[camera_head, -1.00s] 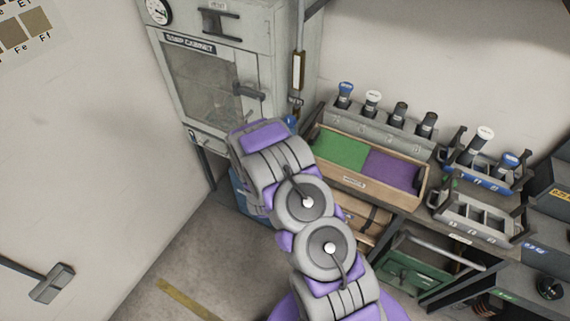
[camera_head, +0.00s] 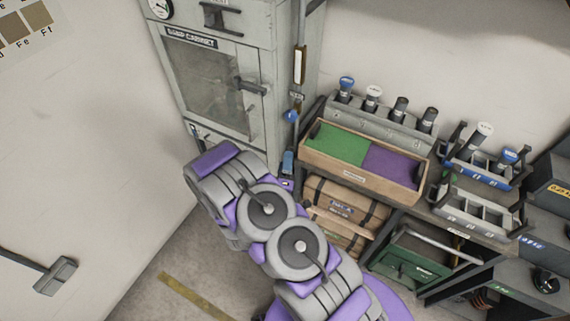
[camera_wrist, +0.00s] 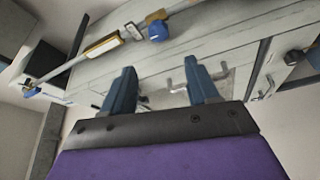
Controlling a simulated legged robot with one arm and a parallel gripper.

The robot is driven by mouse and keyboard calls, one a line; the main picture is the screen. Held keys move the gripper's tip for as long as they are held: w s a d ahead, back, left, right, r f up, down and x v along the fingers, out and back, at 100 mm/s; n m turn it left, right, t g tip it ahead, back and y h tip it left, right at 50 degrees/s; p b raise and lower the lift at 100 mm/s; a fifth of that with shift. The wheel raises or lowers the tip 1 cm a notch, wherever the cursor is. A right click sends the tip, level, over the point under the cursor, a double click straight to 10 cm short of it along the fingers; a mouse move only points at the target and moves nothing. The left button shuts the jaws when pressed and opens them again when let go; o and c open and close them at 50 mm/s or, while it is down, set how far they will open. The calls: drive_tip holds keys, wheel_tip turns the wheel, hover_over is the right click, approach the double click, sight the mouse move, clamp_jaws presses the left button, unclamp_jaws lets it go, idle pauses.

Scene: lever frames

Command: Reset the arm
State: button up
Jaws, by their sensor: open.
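My arm, grey and purple, reaches up and to the left in the head view, in front of the lower part of the grey cabinet (camera_head: 217,85). My gripper shows in the wrist view (camera_wrist: 161,88), with two blue fingers apart and nothing between them. Behind the fingers are the cabinet's pale panels (camera_wrist: 150,65) and a grey handle. A rod with a blue knob (camera_wrist: 158,31) runs above the fingers in the wrist view. In the head view the fingers are hidden behind my arm, and a blue knob (camera_head: 291,116) shows on the rod at the cabinet's right side.
A shelf to the right bears a wooden tray (camera_head: 352,177) with green and purple halves. A rack (camera_head: 378,127) of blue-, white- and black-capped bottles stands behind it. Tan cases (camera_head: 345,203) and a green box (camera_head: 410,262) sit below. A wall hammer-shaped lever (camera_head: 57,276) is at the lower left.

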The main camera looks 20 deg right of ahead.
idle(0.4)
drive_tip(key=w+a+m+g+y, duration=0.2)
drive_tip(key=a+m+g+y, duration=0.3)
drive_tip(key=a+m+g, duration=0.3)
drive_tip(key=s+a+r+m+g+y, duration=0.1)
drive_tip(key=s+a+r+g+y, duration=0.2)
drive_tip(key=s+a+r+y, duration=0.35)
drive_tip(key=s+d+r+g, duration=0.1)
drive_tip(key=s+r, duration=0.4)
drive_tip(key=s, duration=0.5)
drive_tip(key=s+d+r+g+h, duration=0.1)
drive_tip(key=s+r+g, duration=0.3)
drive_tip(key=s, duration=0.5)
drive_tip(key=s+d+r+g+h, duration=0.1)
drive_tip(key=s+d+r+g, duration=0.1)
drive_tip(key=s+r, duration=0.5)
drive_tip(key=s+d, duration=0.1)
drive_tip(key=s, duration=0.2)
drive_tip(key=shift+s, duration=0.35)
drive_tip(key=shift+f, duration=0.1)
drive_tip(key=shift+c, duration=0.2)
